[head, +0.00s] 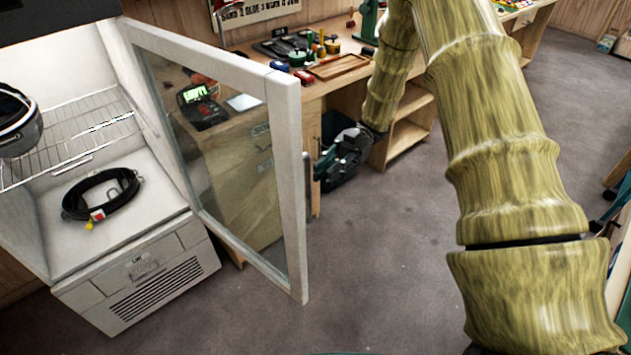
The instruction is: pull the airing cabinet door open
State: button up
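The airing cabinet (134,278) stands at the left, white, with a wire shelf and a lit inside in plain view. Its door (285,190), a white frame around a glass pane, stands wide open and swung out to the right. A dark upright handle (307,187) is on the outer edge of the door. My gripper (322,166) is just right of the handle, at about its height. Its fingertips are small and partly lost against the dark bin behind, so I cannot tell whether they touch the handle or are closed.
Inside the cabinet, a black strap ring (103,194) lies on the floor and a dark helmet (18,122) sits on the shelf. A wooden workbench (335,84) with tools stands behind the door. The grey carpet (390,270) in front is clear.

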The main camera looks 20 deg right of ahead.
jog(key=shift+v, duration=2.1)
